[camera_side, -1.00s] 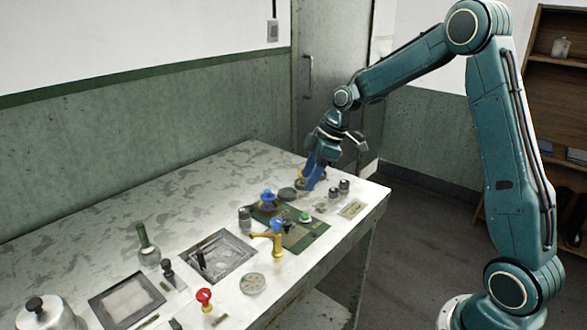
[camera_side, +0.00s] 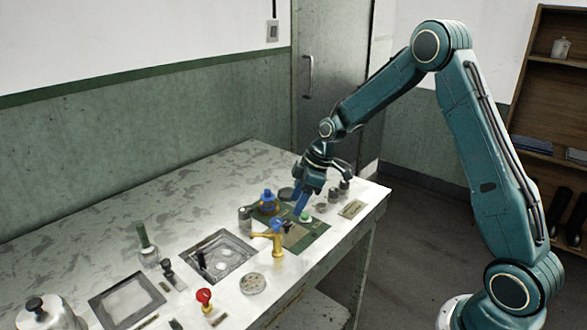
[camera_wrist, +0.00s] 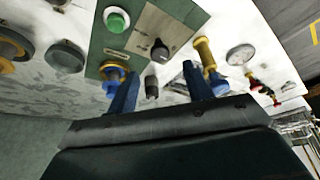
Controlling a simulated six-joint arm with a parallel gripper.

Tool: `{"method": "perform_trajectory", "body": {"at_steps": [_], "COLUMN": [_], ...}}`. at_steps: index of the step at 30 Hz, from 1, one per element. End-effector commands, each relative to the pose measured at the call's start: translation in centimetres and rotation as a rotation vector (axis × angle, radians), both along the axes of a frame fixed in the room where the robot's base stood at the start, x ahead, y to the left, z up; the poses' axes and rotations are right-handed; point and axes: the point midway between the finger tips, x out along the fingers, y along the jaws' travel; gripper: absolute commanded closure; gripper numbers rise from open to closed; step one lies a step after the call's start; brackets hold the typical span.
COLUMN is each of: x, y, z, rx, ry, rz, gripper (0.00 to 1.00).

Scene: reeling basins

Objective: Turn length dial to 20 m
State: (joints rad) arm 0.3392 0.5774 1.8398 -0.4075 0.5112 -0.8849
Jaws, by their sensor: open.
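A green panel (camera_side: 308,236) is set in the bench and carries a grey plate with a small black knob (camera_wrist: 159,50). This looks like the length dial, but its scale marks are too small to read.
A yellow tap (camera_side: 277,240) stands at the panel's near side, and a blue-topped yellow fitting (camera_side: 268,200) at its back. Black-capped cylinders (camera_side: 334,194) stand right. A basin (camera_side: 218,256) and a red knob (camera_side: 204,296) lie nearer. Bare bench is at back left.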

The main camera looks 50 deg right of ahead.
Motion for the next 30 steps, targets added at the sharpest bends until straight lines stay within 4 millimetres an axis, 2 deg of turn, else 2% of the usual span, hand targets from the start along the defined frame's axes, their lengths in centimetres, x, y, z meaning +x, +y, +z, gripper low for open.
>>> {"method": "perform_trajectory", "body": {"at_steps": [6,12,26,30], "x": [0.8,1.4,1.7,1.7], "y": [0.9,1.5,1.6,1.6], "z": [-3.1,-4.9,-5.6,-5.6], "rx": [0.000,0.000,-0.001,-0.001], "ry": [0.003,0.000,-0.001,-0.001], "rz": [0.001,0.001,0.000,0.000], "gripper": [0.49,0.49,0.49,0.75]}}
